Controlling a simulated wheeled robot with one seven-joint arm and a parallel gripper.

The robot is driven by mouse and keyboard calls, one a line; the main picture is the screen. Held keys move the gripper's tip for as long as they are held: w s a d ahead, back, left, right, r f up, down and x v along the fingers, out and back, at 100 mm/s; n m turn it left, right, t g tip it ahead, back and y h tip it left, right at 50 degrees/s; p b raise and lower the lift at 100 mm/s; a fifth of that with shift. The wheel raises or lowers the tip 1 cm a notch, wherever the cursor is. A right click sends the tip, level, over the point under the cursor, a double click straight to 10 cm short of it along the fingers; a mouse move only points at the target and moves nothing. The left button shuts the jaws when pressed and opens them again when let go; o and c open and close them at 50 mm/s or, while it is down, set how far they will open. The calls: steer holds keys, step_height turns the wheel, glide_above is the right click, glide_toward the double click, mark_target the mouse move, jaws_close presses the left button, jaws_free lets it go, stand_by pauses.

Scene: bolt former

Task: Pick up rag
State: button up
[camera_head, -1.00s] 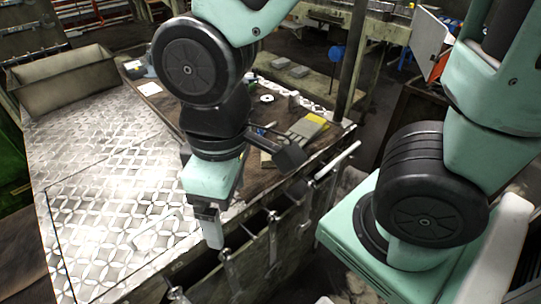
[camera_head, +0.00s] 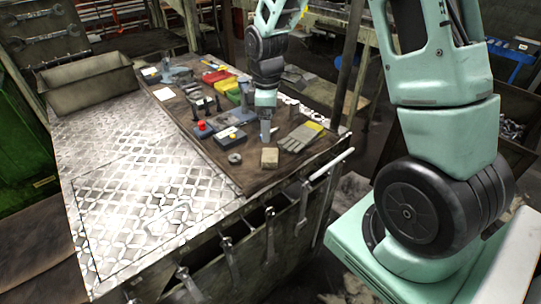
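A small tan, folded-looking block (camera_head: 269,158), which may be the rag, lies near the front edge of the brown work mat. A grey and yellow pair of work gloves (camera_head: 302,137) lies just right of it. My gripper (camera_head: 266,138) points straight down just behind the tan block, close to it in the picture. Contact cannot be made out. The fingers look like one narrow grey shape, so their opening cannot be told.
The brown mat (camera_head: 243,178) also holds a grey ring (camera_head: 234,158), a box with a red button (camera_head: 201,130), and red, yellow and green bins (camera_head: 229,86). The patterned metal plate (camera_head: 140,190) at left is clear.

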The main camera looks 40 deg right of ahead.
steer(key=p, duration=0.1)
glide_above(268, 154)
step_height(268, 154, down, 6)
steer(key=shift+s+a+r, duration=0.1)
steer(key=shift+a+r, duration=0.05)
step_height(268, 154, down, 4)
steer(key=p, duration=0.2)
steer(key=shift+s+p, duration=0.1)
steer(key=shift+p, duration=0.3)
steer(key=shift+f, duration=0.65)
steer(key=shift+c, duration=0.4)
steer(key=c, duration=1)
steer(key=shift+c, duration=0.2)
step_height(268, 154, up, 10)
steer(key=b, duration=0.3)
